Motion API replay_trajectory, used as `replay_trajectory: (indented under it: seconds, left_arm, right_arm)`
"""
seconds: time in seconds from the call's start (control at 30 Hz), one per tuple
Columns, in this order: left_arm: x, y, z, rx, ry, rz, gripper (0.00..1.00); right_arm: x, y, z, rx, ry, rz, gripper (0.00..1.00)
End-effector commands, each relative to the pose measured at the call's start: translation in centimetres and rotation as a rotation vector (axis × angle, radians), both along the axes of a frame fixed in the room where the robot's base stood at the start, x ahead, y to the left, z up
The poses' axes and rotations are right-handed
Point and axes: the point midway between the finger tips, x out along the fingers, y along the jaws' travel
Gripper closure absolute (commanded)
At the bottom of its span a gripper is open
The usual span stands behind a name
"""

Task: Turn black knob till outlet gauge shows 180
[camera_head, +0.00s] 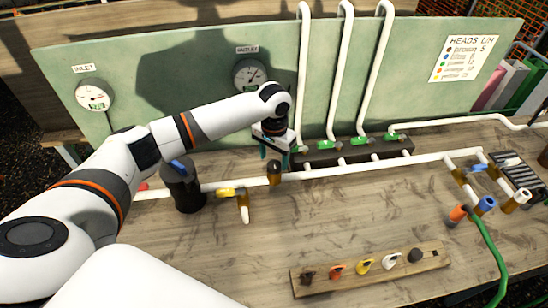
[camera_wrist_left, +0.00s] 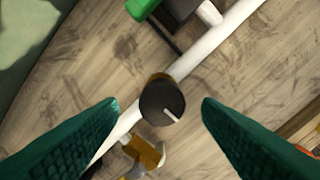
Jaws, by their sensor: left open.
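The black knob (camera_head: 274,165) sits on a brown body on the white pipe. In the left wrist view the knob (camera_wrist_left: 160,104) is round, with a white line pointing to the lower right. My left gripper (camera_head: 275,158) is open just above and behind the knob. In the wrist view its two teal fingers (camera_wrist_left: 161,103) lie on either side of the knob, with gaps and no visible contact. The outlet gauge (camera_head: 249,74) is on the green panel; its needle and small green display are too small to read. My right gripper is not in view.
The inlet gauge (camera_head: 93,95) hangs at the panel's left. A yellow-handled valve (camera_head: 231,192) and a black canister (camera_head: 184,190) stand left of the knob. A manifold with green valves (camera_head: 352,152) lies right. A rack of coloured heads (camera_head: 370,268) is in front. Bare bench lies between.

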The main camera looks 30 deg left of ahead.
Motion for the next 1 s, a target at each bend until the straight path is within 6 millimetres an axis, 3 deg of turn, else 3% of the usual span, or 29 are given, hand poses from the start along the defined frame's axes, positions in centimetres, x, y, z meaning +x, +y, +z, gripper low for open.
replay_trajectory:
  seconds: [0.2, 0.53, 0.8, 1.0]
  left_arm:
    - [0.0, -0.1, -2.1, -0.001, 0.0, -0.002, 0.41]
    - [0.0, 0.0, -2.5, 0.0, -0.001, -0.001, 0.41]
    - [0.0, 0.0, -2.4, 0.0, -0.001, -0.001, 0.85]
    - [0.0, 0.0, -2.3, -0.001, 0.0, 0.011, 0.85]
  right_arm:
    - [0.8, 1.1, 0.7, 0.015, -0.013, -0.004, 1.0]
    - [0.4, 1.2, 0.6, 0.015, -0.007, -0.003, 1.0]
    - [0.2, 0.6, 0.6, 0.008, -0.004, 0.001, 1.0]
    - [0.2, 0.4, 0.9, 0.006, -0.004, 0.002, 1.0]
